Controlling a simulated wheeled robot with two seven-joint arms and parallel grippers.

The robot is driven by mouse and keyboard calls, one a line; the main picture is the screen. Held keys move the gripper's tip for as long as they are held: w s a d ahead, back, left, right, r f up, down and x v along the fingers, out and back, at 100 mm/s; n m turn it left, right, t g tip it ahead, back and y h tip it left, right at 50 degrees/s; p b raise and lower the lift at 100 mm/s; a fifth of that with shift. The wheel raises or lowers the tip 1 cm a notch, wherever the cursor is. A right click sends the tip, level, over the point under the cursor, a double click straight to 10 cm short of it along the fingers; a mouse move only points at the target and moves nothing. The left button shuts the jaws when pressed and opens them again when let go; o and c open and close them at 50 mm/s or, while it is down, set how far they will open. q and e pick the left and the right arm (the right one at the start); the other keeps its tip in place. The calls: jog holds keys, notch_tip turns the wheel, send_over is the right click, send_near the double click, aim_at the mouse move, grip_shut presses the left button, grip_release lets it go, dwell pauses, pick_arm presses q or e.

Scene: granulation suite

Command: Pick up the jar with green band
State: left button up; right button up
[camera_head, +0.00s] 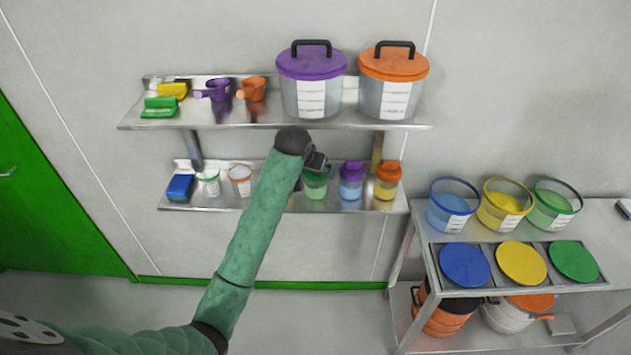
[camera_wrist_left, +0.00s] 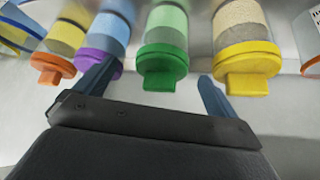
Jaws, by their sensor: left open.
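A small jar with a green lid and green contents (camera_head: 316,186) stands on the lower wall shelf, partly hidden by my left gripper (camera_head: 318,162). In the left wrist view the picture is upside down, and this green-lidded jar (camera_wrist_left: 165,50) is at the centre. My left gripper (camera_wrist_left: 155,90) is open, its two blue-grey fingers apart on either side of the green lid, with nothing held. I cannot tell whether they touch the jar. A whitish jar with a green rim (camera_head: 208,184) stands further left on the same shelf. My right gripper is not in view.
A purple-lidded jar (camera_head: 351,182) and an orange-lidded jar (camera_head: 388,182) stand right of the green one; a yellow-lidded jar (camera_wrist_left: 243,50) is on its other side. The upper shelf (camera_head: 225,118) overhangs. A cart with buckets (camera_head: 437,232) stands at right.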

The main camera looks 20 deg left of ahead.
aim_at(314, 175)
pick_arm(q)
jog(key=shift+w+f, duration=0.35)
jog(key=shift+f, duration=0.2)
jog(key=shift+w+f+p, duration=0.15)
jog(key=shift+p, duration=0.35)
jog(key=p+x, duration=0.2)
jog(key=x, duration=0.1)
jog(key=shift+w+a+f+p, duration=0.15)
jog(key=shift+f+p, duration=0.1)
jog(key=shift+p, duration=0.15)
jog(key=shift+w+f, duration=0.3)
jog(key=shift+f, duration=0.35)
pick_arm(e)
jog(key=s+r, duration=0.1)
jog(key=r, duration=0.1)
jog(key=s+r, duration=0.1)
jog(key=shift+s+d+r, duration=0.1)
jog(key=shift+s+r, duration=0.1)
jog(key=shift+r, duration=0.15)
pick_arm(q)
jog(key=shift+c, duration=0.5)
jog(key=c, duration=1.1)
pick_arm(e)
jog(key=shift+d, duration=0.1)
